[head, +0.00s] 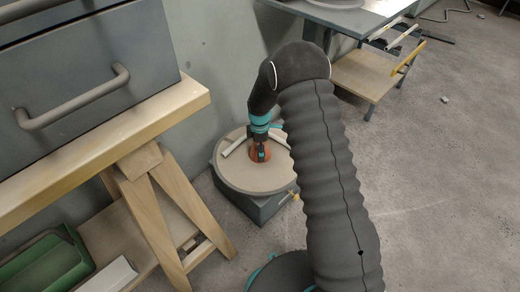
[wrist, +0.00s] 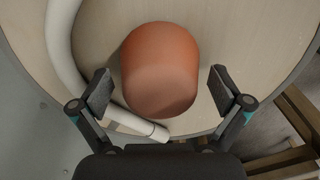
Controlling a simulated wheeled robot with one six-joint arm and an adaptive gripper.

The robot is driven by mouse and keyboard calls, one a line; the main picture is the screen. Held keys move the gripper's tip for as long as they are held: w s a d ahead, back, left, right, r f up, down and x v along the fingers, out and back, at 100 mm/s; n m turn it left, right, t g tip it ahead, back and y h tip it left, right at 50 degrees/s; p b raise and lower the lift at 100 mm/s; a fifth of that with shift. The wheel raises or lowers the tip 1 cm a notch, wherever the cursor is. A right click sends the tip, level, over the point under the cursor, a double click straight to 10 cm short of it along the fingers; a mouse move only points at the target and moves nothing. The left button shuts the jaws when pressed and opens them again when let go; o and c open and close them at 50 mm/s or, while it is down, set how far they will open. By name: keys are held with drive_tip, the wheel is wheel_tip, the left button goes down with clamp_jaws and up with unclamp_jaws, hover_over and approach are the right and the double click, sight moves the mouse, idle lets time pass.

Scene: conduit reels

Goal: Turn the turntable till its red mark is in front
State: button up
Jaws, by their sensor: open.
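The turntable (head: 240,180) is a round pale wooden disc on a grey box-like base, low on the floor by the wall. An orange-red rounded knob (wrist: 160,65) stands on the disc; in the head view it is mostly behind my gripper (head: 261,152). My gripper is open over the disc, with one finger on each side of the knob and gaps showing on both sides. A white curved tube (wrist: 65,50) lies on the disc beside the knob. I cannot make out a separate red mark on the disc; my arm covers its right part.
A wooden trestle bench (head: 160,190) with a grey drawer unit (head: 75,60) stands close on the left. A green bin (head: 45,262) sits below it. A grey table (head: 345,18) with a lower wooden shelf (head: 365,75) is behind.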

drive_tip(key=shift+f, duration=0.15)
drive_tip(key=c, duration=1.6)
